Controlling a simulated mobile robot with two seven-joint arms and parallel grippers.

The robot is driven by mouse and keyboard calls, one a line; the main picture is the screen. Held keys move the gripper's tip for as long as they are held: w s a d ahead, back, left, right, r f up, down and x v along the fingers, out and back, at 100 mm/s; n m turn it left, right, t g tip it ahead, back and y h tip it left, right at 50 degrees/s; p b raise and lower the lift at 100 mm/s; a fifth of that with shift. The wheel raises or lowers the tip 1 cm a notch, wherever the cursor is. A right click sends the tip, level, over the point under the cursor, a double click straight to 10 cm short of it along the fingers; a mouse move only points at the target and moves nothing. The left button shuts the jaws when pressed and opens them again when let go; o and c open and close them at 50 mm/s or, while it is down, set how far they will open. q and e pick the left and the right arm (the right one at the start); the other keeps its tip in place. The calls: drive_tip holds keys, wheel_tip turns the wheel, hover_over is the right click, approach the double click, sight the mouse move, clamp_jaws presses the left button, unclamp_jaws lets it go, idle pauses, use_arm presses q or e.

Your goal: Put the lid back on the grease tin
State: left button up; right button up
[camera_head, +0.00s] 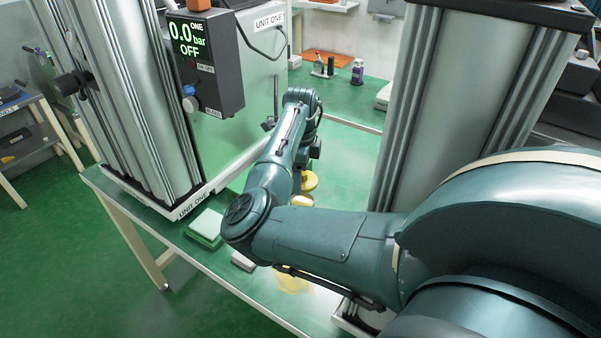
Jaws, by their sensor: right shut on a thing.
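My right gripper (304,172) points down over the bench between the two columns, largely hidden by its own wrist and forearm. It is shut on a yellow round piece (310,183), which looks like the lid. Just below it in the picture is a small round thing with a pale top and yellow edge (302,200), which looks like the open grease tin; my forearm partly hides it. The lid appears apart from the tin, but I cannot tell its height. My left gripper is not in view.
The unit one column (130,100) with a grey pressure box (205,62) stands left; another column (450,100) stands right. A green-and-white block (205,228), a grey block (243,262) and a yellow item (292,280) lie on the green bench (262,300). Bottles (357,72) stand farther back.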

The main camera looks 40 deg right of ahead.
wheel_tip(320, 180, down, 4)
drive_tip(key=b, duration=0.4)
drive_tip(key=shift+f, duration=0.9)
use_arm(q)
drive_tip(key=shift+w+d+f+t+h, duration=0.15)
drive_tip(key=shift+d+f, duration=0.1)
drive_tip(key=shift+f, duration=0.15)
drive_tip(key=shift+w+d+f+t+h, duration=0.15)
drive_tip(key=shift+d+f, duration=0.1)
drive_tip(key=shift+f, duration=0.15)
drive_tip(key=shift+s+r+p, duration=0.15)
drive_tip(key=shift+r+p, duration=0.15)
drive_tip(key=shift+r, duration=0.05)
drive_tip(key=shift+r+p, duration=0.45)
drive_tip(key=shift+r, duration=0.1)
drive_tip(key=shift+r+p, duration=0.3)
drive_tip(key=shift+p, duration=0.05)
use_arm(e)
drive_tip(key=shift+f, duration=0.15)
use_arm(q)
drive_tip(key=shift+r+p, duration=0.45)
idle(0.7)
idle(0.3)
